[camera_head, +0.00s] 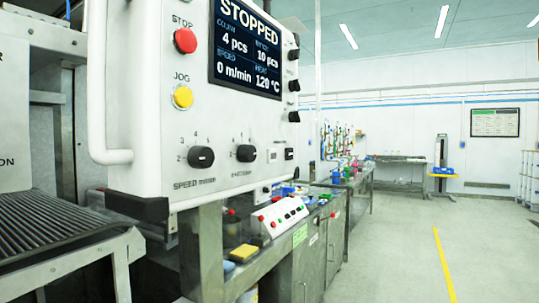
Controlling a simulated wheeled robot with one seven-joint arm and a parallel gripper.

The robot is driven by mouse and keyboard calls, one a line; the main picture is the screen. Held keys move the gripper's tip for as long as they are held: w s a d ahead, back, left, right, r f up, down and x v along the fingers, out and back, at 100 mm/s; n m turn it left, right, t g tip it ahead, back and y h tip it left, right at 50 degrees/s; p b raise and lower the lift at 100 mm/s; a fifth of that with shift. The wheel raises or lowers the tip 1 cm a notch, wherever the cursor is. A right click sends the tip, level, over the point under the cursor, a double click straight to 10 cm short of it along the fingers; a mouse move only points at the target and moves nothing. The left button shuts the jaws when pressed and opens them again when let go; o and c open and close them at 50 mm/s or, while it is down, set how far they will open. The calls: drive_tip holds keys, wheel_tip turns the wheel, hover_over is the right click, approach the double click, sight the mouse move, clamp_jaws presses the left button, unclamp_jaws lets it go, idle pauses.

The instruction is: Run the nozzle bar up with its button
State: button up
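My gripper is not in view. A white control panel (225,120) fills the upper left of the head camera view. It carries a red STOP button (185,40), a yellow JOG button (182,96), and two black rotary knobs, the left one (201,157) labelled SPEED and the right one (246,153) with a label I cannot read fully. Its screen (245,45) reads STOPPED, 4 pcs, 10 pcs, 0 m/min, 120 °C. Farther off, a small white button box (277,217) with red and green buttons sits on a bench. I cannot make out a nozzle bar or its button.
A ribbed conveyor (55,225) runs at lower left. A metal bench (310,245) with coloured items goes back along the left. A yellow block (244,253) lies on its lower shelf. The grey floor (400,265) on the right is open, with a yellow line (444,262).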

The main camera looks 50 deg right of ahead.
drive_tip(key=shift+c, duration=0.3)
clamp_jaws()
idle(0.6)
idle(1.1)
